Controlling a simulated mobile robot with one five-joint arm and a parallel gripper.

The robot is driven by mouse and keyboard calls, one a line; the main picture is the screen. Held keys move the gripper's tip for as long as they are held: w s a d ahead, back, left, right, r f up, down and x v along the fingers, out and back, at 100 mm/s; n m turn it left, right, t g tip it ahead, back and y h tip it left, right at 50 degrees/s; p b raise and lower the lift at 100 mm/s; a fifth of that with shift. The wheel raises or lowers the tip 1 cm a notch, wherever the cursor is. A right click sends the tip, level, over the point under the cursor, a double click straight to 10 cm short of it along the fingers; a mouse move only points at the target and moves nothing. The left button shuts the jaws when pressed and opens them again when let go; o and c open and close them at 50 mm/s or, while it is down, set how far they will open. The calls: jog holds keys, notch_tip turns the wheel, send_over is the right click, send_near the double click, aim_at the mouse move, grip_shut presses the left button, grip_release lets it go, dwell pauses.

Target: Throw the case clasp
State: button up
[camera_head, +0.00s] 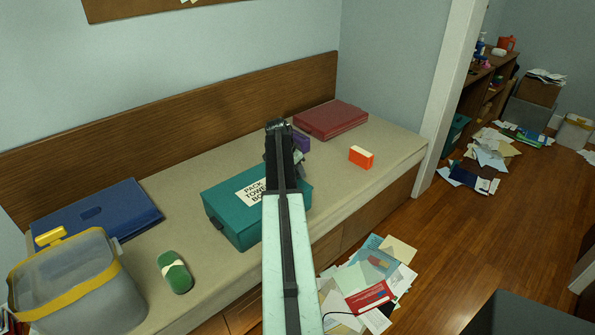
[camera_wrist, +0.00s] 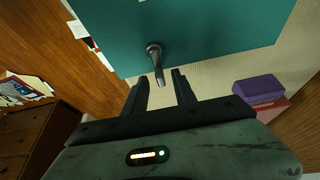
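The teal case (camera_head: 233,222) lies on the bench with a white label on its top, partly covered by my arm. In the wrist view its teal face (camera_wrist: 220,25) fills the top. A grey metal clasp (camera_wrist: 155,62) stands out near the edge of that face, with its bent end towards my gripper. My gripper (camera_wrist: 161,88) is open, with its two dark fingers apart and nothing seen held. The clasp's tip lies in the picture just ahead of the gap between the fingertips; I cannot tell whether they touch. In the head view the clasp is not clearly visible.
The beige bench (camera_head: 335,205) also holds a purple block (camera_wrist: 259,89), an orange box (camera_head: 361,157), a red case (camera_head: 331,119), a blue case (camera_head: 95,215), a green-and-white item (camera_head: 174,272) and a grey bin (camera_head: 75,290). Papers (camera_head: 367,285) litter the floor.

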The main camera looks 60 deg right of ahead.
jog(key=s+p+v, duration=0.1)
jog(key=p+v, duration=0.6)
jog(key=shift+w+r, duration=0.4)
jog(key=shift+w, duration=0.05)
jog(key=shift+a, duration=0.1)
